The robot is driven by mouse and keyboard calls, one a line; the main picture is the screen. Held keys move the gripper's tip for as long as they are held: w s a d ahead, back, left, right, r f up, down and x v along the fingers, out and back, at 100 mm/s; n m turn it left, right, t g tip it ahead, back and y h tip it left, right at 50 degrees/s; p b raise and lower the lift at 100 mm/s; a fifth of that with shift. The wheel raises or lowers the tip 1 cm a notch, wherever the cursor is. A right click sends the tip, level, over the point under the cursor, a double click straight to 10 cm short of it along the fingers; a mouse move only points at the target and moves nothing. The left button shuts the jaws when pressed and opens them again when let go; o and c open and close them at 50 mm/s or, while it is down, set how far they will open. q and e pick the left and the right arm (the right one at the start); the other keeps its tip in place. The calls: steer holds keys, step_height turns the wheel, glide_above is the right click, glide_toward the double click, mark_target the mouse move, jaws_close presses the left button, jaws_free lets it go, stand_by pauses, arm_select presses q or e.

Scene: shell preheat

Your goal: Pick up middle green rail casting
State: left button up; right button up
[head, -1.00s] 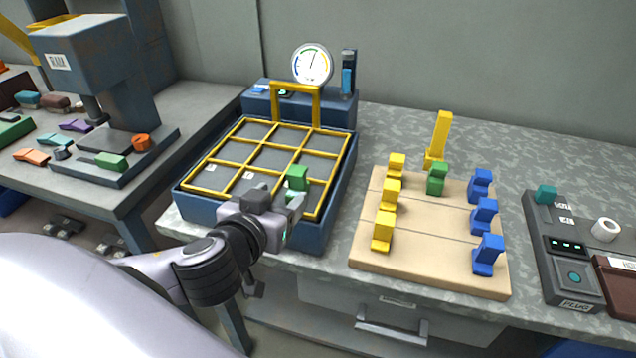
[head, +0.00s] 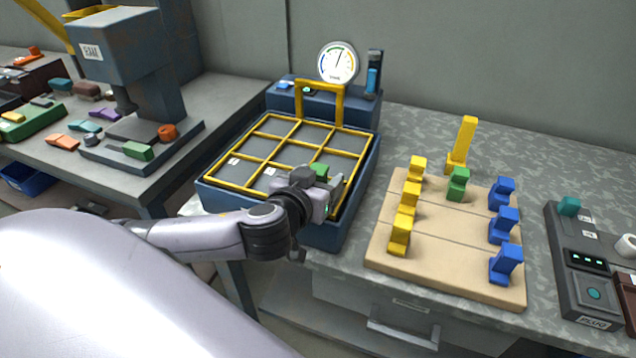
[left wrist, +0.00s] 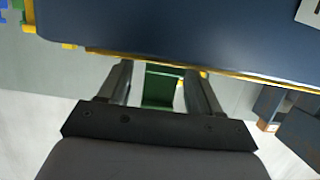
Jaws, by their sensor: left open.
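One green casting (head: 320,170) is at the near right part of the yellow-gridded tray, partly hidden by my left gripper (head: 330,184). The left gripper is open. In the left wrist view this green casting (left wrist: 161,86) shows between the two open fingers (left wrist: 158,76); I cannot tell whether they touch it. A second green casting (head: 458,184) stands upright at the back middle of the wooden board, between yellow and blue castings. My right gripper is not in view.
The blue tray (head: 215,199) has a yellow grid and a yellow arch at its back. The wooden board (head: 440,268) holds yellow castings (head: 400,234) at left and blue castings (head: 506,263) at right. A tall yellow piece (head: 463,142) stands behind it. A dark control box (head: 585,290) is at right.

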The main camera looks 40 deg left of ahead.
arm_select(q)
steer(key=c, duration=1.1)
steer(key=shift+c, duration=0.2)
steer(key=shift+r, duration=0.1)
